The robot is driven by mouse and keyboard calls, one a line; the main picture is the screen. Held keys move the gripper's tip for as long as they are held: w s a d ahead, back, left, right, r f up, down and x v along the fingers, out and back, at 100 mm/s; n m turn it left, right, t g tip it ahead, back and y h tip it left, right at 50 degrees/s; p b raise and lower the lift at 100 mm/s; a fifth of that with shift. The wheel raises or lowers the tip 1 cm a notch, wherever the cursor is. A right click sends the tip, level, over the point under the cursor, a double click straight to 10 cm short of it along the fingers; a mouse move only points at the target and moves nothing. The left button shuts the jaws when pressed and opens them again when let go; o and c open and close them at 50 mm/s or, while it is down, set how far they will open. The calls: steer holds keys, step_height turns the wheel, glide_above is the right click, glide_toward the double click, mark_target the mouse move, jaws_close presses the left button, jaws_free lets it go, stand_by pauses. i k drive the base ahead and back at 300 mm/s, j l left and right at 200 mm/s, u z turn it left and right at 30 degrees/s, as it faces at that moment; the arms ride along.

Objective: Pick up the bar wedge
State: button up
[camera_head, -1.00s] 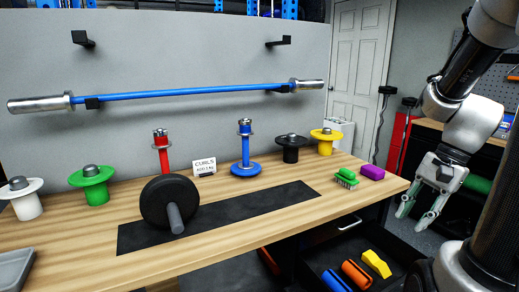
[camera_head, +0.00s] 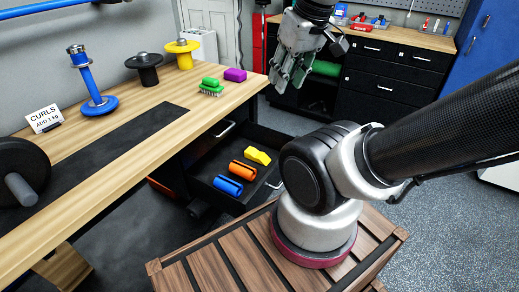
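A yellow block with a notched outline (camera_head: 257,156) lies in the open black drawer (camera_head: 266,192) under the workbench; it looks like the bar wedge. My gripper (camera_head: 286,84) hangs with its fingers pointing down, beyond the bench's right end, higher in the picture than the yellow block and apart from it. Its fingers are spread and nothing shows between them.
An orange roll (camera_head: 243,172) and a blue roll (camera_head: 228,186) lie beside the yellow block in the drawer. A black cabinet (camera_head: 385,88) stands behind.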

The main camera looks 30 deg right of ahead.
mark_target(258, 156)
steer(key=l+z, duration=0.15)
steer(key=z, duration=0.5)
